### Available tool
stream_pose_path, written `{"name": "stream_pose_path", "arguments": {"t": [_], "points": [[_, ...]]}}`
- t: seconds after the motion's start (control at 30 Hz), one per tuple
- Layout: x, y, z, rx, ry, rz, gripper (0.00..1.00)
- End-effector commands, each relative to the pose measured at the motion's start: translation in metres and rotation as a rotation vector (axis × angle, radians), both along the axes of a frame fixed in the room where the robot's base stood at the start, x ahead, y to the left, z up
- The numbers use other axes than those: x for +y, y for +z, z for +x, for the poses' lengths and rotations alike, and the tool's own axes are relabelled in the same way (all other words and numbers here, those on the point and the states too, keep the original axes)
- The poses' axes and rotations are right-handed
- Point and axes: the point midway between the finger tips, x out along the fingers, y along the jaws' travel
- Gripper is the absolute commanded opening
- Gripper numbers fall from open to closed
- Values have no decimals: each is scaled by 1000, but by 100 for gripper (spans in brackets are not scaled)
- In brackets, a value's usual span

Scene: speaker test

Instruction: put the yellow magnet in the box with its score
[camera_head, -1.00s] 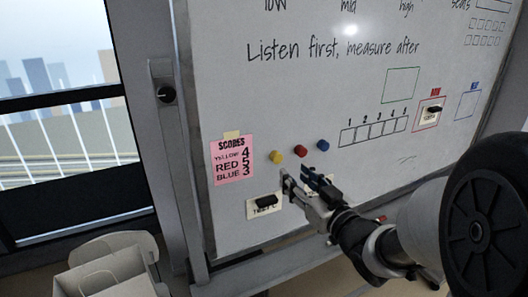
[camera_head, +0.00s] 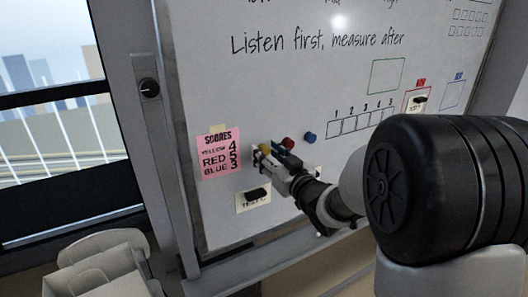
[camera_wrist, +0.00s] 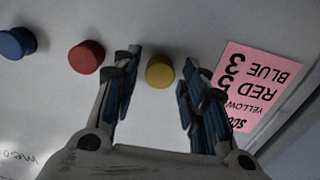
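The yellow magnet (camera_head: 265,147) is on the whiteboard, right of the pink score note (camera_head: 219,155), which reads yellow 4, red 5, blue 3. In the wrist view the yellow magnet (camera_wrist: 159,71) sits between the spread fingers of my gripper (camera_wrist: 160,85), with gaps on both sides. My gripper (camera_head: 268,156) is open at the magnet in the head view. The red magnet (camera_head: 288,142) and blue magnet (camera_head: 309,136) are to its right. The row of score boxes numbered 1 to 5 (camera_head: 361,124) is drawn further right and looks empty.
A card with a black item (camera_head: 254,197) is on the board below the note. Another card with a black item (camera_head: 418,103) is in the red frame at right. My arm covers the lower right of the board. A pale open container (camera_head: 100,265) stands at lower left.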

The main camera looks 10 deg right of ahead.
Motion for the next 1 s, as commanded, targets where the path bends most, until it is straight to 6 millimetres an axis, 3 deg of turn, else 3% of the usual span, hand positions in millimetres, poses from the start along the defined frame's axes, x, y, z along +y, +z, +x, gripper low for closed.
{"name": "stream_pose_path", "arguments": {"t": [1.0], "points": [[0,0,0,0,0,0,10]]}}
